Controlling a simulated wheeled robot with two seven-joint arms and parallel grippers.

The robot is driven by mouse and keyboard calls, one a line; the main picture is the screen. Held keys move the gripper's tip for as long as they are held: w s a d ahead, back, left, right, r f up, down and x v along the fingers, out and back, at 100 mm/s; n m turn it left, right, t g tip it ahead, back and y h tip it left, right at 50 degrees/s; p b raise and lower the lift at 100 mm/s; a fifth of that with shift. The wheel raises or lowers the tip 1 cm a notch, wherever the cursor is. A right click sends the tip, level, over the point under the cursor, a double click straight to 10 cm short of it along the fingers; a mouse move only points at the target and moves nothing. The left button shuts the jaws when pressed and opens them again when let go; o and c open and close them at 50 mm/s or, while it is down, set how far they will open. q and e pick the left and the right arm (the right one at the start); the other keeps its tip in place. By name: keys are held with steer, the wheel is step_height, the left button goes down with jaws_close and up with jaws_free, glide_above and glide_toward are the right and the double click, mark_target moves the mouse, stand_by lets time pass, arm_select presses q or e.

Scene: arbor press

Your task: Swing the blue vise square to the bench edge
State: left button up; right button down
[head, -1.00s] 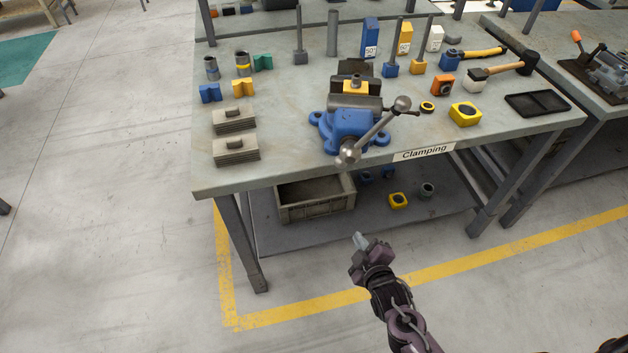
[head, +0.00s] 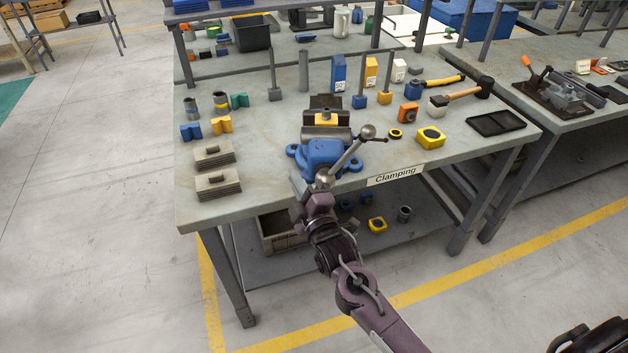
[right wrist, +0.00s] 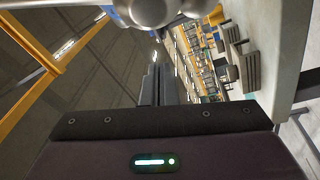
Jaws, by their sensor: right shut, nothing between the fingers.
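The blue vise (head: 326,156) stands near the front edge of the bench (head: 260,207), with its grey jaws and a yellow block between them. Its jaws run nearly level in the head view, while the bench edge slants up to the right. Its steel handle (head: 347,153) slants from lower left to a ball at upper right. My right gripper (head: 321,190) is shut and empty at the handle's lower end; I cannot tell if they touch. In the right wrist view the shut fingers (right wrist: 158,84) point toward rounded metal (right wrist: 150,10) at the top. My left gripper is out of view.
Grey plate stacks (head: 217,183) lie left of the vise. A yellow block (head: 430,137) and a black tray (head: 495,122) lie to its right, with hammers behind. A grey crate (head: 278,235) sits on the lower shelf. Bare bench top lies between plates and vise.

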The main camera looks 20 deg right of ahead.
steer(key=d, duration=0.1)
steer(key=d+f+p, duration=0.1)
steer(key=d, duration=0.1)
steer(key=shift+s+d+f, duration=0.3)
steer(key=shift+d, duration=0.05)
steer(key=shift+d, duration=0.1)
steer(key=s+d+n+g+y, duration=0.1)
steer(key=d+y, duration=0.3)
steer(key=d, duration=0.5)
steer(key=shift+s+n+y, duration=0.3)
steer(key=shift+s+n, duration=0.3)
steer(key=shift+n, duration=0.3)
steer(key=shift+a+r, duration=0.1)
steer(key=shift+a, duration=0.1)
